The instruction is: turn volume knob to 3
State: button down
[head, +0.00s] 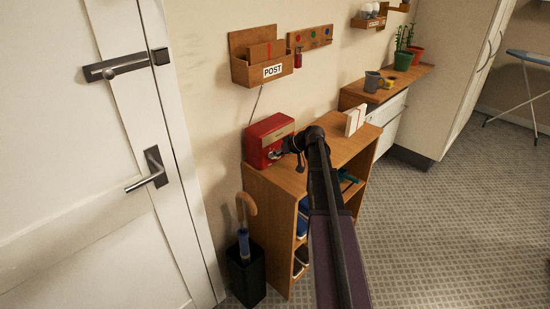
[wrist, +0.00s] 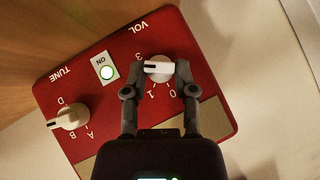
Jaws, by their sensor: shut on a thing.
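The red radio (head: 268,138) stands on the wooden shelf unit, and its red panel (wrist: 215,110) fills much of the wrist view, turned nearly upside down. The white volume knob (wrist: 158,69) sits by the VOL label. Its bar lies nearly level, with the dark-marked end to the left. The figures 3, 1 and 0 show around it; a 2 is not readable, and the left finger covers part of that side. My gripper (wrist: 159,74) is shut on the volume knob, one finger on each side. In the head view my gripper (head: 287,148) is at the radio's front, partly hidden by my arm.
On the shelf unit (head: 340,142) stands a white book (head: 355,119). A post box (head: 262,70) hangs above the radio; an umbrella (head: 244,240) stands below left.

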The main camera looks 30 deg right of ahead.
jog(key=y+b, duration=0.1)
jog(key=m+y+b, duration=0.1)
jog(key=y, duration=0.1)
jog(key=shift+w+d+f+m+g+b, duration=0.1)
jog(key=shift+d+f+m+g+b, duration=0.05)
jog(key=shift+f+m+g+b, duration=0.15)
jog(key=shift+r+y, duration=0.1)
jog(key=shift+y, duration=0.2)
jog(key=shift+m+b, duration=0.3)
jog(key=shift+w+r, duration=0.1)
dwell(1.5)
jog(key=shift+c, duration=2.1)
grip_release()
jog(key=shift+p, duration=0.35)
